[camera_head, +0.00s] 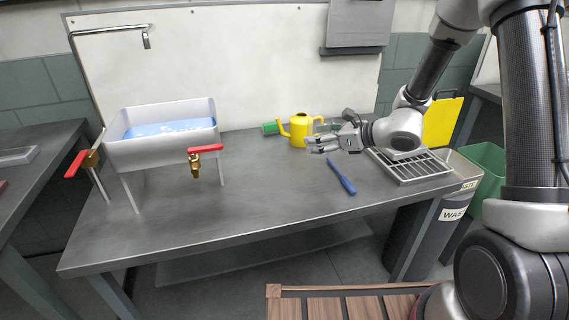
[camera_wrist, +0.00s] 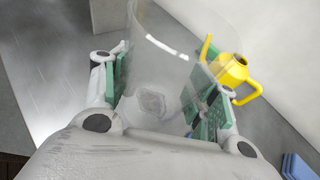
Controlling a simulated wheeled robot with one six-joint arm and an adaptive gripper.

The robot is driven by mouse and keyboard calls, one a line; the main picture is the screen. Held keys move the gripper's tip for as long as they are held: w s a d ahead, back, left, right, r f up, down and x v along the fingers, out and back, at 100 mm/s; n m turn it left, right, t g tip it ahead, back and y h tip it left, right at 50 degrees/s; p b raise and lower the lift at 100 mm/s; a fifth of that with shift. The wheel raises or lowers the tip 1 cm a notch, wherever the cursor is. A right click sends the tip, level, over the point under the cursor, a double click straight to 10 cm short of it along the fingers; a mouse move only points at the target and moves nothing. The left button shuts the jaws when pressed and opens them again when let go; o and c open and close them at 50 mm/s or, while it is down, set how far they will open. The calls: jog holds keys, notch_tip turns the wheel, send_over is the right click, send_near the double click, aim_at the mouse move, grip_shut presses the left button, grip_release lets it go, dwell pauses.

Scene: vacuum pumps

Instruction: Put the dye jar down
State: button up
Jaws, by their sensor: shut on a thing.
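The dye jar (camera_wrist: 160,60) is a clear, see-through vessel in the wrist view, between the green pads of my gripper (camera_wrist: 158,98). My gripper is shut on it, with one finger on each side. A greyish round patch shows through the jar. In the head view my gripper (camera_head: 322,143) points left over the right part of the metal workbench (camera_head: 245,195), near the yellow watering can (camera_head: 300,130). The jar is too clear and small to make out there. I cannot tell whether its base touches the bench.
A basin of blue water (camera_head: 160,152) with red-handled taps stands on the left. A blue-handled tool (camera_head: 341,177) lies below my gripper in the picture. A wire rack (camera_head: 412,166) is on the right, and a green object (camera_head: 270,128) beside the can. The bench's front middle is clear.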

jog(key=s+a+f+n+g+y, duration=0.2)
jog(key=s+a+n+g, duration=0.3)
jog(key=a, duration=0.4)
jog(key=shift+s+f+g, duration=0.5)
jog(key=shift+s+f, duration=0.2)
jog(key=shift+s, duration=0.4)
jog(key=shift+d, duration=0.1)
jog(key=shift+f, duration=2.5)
jog(key=shift+f, duration=0.2)
jog(key=shift+f, duration=0.55)
jog(key=shift+f, duration=0.25)
jog(key=o, duration=1.3)
